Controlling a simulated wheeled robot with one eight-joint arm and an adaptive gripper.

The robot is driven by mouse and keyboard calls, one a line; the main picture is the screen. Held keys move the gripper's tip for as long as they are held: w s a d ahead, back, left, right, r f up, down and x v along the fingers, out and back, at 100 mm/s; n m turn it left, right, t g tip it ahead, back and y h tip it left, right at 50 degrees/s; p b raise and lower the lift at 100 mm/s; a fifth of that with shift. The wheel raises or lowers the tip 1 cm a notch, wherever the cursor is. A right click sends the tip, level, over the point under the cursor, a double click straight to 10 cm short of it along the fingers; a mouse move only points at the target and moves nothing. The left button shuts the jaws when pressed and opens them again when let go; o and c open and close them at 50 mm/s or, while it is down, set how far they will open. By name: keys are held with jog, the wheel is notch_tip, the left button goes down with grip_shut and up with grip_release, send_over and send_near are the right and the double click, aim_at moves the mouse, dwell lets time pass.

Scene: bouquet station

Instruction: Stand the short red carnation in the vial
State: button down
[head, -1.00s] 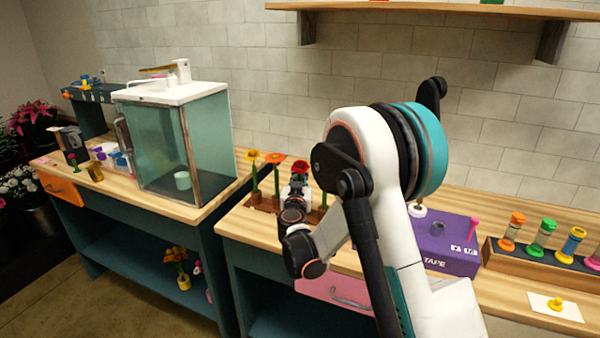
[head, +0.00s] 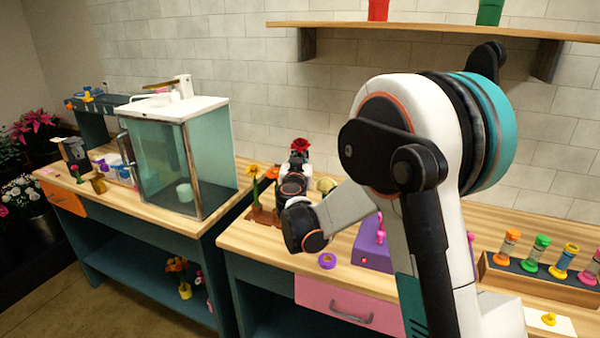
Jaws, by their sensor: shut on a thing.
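The red carnation (head: 300,145) is upright at the top of my gripper (head: 297,163), with its bloom clear against the tiled wall. My gripper is shut on it. The fingers are small and dark here, and most of the stem is hidden by my wrist. I cannot tell for certain which thing is the vial. A small amber container (head: 98,184) stands on the left bench, well apart from my gripper. Several clear tubes with coloured ends, such as a green one (head: 535,252), stand in a wooden rack at the right.
A flower holder (head: 262,217) with a yellow flower (head: 252,171) stands left of my wrist. A purple box (head: 372,250) and purple ring (head: 327,261) are right of it. A glass cabinet (head: 160,165) fills much of the left bench. A wall shelf (head: 420,31) runs above.

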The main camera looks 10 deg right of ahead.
aim_at(300, 139)
notch_tip(300, 139, up, 7)
jog(key=shift+r+p, duration=0.1)
jog(key=shift+p, duration=0.7)
jog(key=shift+r+p, duration=2.25)
jog(key=shift+r, duration=1.35)
jog(key=shift+f, duration=0.1)
